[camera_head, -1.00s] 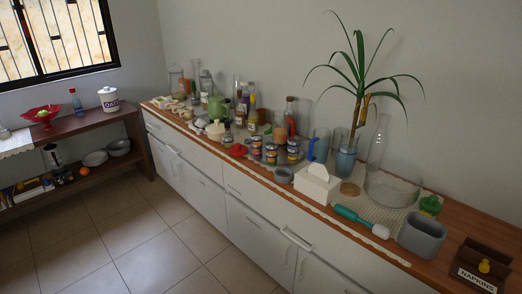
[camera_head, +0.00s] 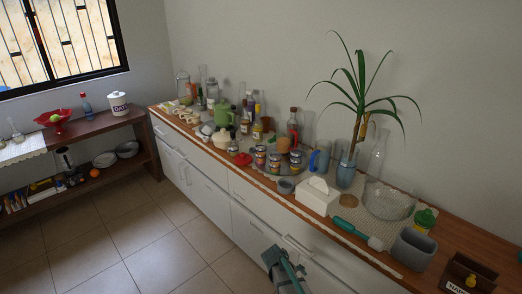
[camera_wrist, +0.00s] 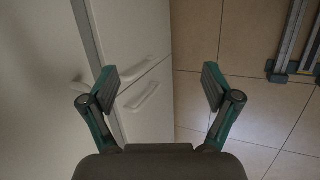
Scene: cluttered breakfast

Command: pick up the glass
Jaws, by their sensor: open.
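Several clear glass items stand on the long wooden counter, and I cannot tell which one is the glass meant. A tall clear vessel (camera_head: 378,155) stands by the wall right of the plant. A clear glass (camera_head: 307,127) stands behind the jars, partly hidden. Another clear glass (camera_head: 203,77) is near the far end. My gripper (camera_head: 284,268) is low in front of the cabinets, below the counter top. In the wrist view my gripper (camera_wrist: 160,88) has its fingers wide apart with nothing between them. No glass shows in the wrist view.
On the counter, a tissue box (camera_head: 318,195), a blue mug (camera_head: 321,158), a potted plant (camera_head: 346,170), a glass bowl (camera_head: 392,203) and a grey container (camera_head: 413,249) crowd the near half. Jars and bottles crowd the far half. The tiled floor (camera_head: 160,245) is clear.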

